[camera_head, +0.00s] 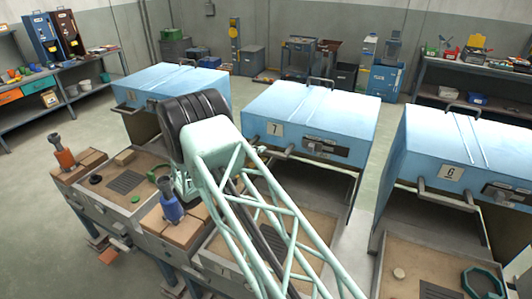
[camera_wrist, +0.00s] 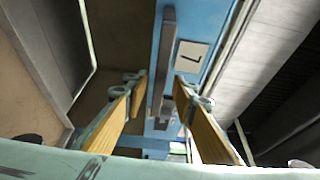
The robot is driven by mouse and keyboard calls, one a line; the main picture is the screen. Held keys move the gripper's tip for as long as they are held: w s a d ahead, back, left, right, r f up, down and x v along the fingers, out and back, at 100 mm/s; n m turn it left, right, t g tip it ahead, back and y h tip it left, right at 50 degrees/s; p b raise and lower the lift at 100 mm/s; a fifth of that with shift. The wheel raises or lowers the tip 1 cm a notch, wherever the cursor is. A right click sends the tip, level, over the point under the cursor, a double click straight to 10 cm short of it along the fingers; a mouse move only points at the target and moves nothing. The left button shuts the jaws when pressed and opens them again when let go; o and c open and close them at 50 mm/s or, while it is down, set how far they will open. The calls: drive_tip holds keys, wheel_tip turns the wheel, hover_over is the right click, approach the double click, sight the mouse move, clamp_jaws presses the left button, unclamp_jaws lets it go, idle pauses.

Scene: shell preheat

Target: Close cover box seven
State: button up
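Cover box seven (camera_head: 318,108) is a blue box with a white "7" label (camera_head: 276,129), in the middle of the head view. Its cover is raised, with a dark opening beneath it above a tray. In the wrist view, the "7" label (camera_wrist: 192,56) shows on the blue front, beside a grey bar (camera_wrist: 167,50). My gripper (camera_wrist: 160,82) is open, its two yellow-brown fingers apart. The bar lies between the fingers' directions in the picture; I cannot tell whether they touch it. In the head view my gripper is hidden behind my arm.
Blue box six (camera_head: 470,150) stands raised at right, and another blue box (camera_head: 165,82) is at left. Shelves line the back wall; grey floor lies between.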

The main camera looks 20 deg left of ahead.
drive_tip(key=shift+x, duration=1.75)
clamp_jaws()
